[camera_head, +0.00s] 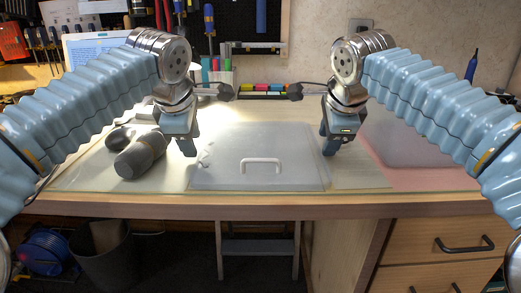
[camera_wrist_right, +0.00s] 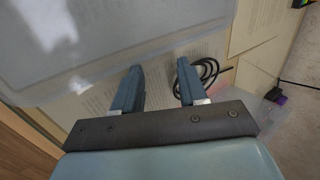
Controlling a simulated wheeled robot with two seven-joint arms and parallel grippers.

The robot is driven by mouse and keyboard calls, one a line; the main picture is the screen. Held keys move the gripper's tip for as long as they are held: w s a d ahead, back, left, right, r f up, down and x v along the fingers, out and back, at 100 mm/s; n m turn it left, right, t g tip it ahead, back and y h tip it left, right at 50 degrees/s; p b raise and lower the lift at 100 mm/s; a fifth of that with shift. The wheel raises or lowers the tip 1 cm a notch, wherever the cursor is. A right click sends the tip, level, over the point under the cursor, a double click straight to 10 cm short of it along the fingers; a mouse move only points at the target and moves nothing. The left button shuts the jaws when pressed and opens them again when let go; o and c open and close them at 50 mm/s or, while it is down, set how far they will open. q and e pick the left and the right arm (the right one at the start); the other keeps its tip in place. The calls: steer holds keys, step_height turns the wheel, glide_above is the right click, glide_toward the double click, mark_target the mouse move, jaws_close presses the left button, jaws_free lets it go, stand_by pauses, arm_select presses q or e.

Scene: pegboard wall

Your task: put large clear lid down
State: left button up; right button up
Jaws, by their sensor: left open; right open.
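The large clear lid (camera_head: 255,145), a flat see-through sheet with a pale handle (camera_head: 261,164), lies on the front middle of the workbench. Its corner and edge also show in the right wrist view (camera_wrist_right: 120,35). My left gripper (camera_head: 185,145) is at the lid's left side, between it and a dark grey rounded tool. My right gripper (camera_head: 329,143) is at the lid's right side. In the right wrist view its two fingers (camera_wrist_right: 158,88) are apart with nothing held between them. I cannot tell whether either gripper touches the lid.
The dark grey tool (camera_head: 140,155) lies left of the lid. A reddish mat (camera_head: 420,178) is at the right. A black cable (camera_wrist_right: 208,72) lies near my right fingers. Coloured items (camera_head: 265,88) stand along the back. The bench front edge (camera_head: 260,206) is close.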

arm_select(q)
steer(key=v, duration=0.7)
steer(key=shift+s+r, duration=0.15)
steer(key=shift+s, duration=0.25)
arm_select(e)
steer(key=shift+w+d+f+g, duration=0.1)
steer(key=shift+d+f+g, duration=0.05)
steer(key=shift+f, duration=0.5)
steer(key=shift+w+d+f+g, duration=0.1)
steer(key=shift+d+f+g, duration=0.05)
steer(key=shift+f, duration=0.45)
steer(key=shift+s+r, duration=0.1)
steer(key=shift+r, duration=0.05)
arm_select(q)
steer(key=shift+w+d+r+p, duration=0.1)
steer(key=shift+w+r+p, duration=0.1)
steer(key=shift+w+p, duration=0.1)
arm_select(e)
steer(key=v, duration=1)
steer(key=shift+w+a, duration=0.2)
steer(key=shift+a, duration=0.1)
